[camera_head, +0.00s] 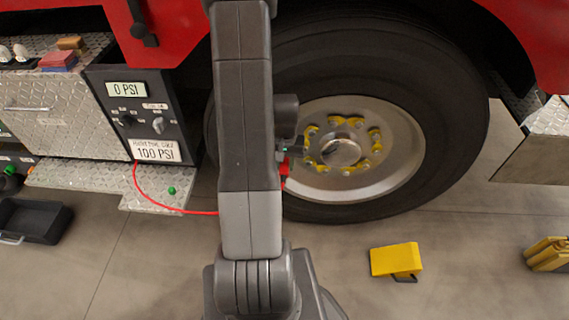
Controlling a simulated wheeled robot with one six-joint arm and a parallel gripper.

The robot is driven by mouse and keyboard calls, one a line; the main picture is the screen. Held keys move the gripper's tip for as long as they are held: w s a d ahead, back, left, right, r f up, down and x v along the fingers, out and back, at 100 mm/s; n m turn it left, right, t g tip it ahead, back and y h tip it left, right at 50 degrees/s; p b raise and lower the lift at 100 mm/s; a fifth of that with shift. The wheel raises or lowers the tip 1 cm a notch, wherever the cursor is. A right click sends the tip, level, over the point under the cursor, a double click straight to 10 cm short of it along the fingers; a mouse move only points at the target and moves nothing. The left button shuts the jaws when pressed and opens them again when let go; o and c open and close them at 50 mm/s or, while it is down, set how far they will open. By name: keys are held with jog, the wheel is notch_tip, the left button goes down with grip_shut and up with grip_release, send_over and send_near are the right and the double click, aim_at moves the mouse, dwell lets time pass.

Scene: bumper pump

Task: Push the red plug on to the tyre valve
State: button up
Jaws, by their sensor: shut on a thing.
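The red plug (285,170) shows just right of my arm, at the lower left of the wheel hub. A red hose (178,207) runs from the pump panel and passes behind my arm toward the plug. My gripper (291,152) is shut on the red plug, close in front of the wheel (398,160); my arm hides much of it. The tyre valve cannot be made out; whether the plug touches it cannot be told. The pump panel (145,115) reads 0 PSI on its display, with a 100 PSI label below.
A silver step (150,198) with a small green item (172,190) juts out under the panel. A yellow chock (396,260) lies on the floor, and another yellow object (548,254) is at the right edge. A black tray (35,222) is at left. Floor between is clear.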

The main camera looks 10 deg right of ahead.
jog(key=shift+w, duration=0.1)
jog(key=o, duration=1)
notch_tip(320, 180, up, 14)
jog(key=p, duration=0.2)
jog(key=shift+f, duration=0.15)
notch_tip(320, 180, down, 14)
jog(key=shift+r+b, duration=0.1)
jog(key=shift+b, duration=0.95)
jog(key=shift+s, duration=0.2)
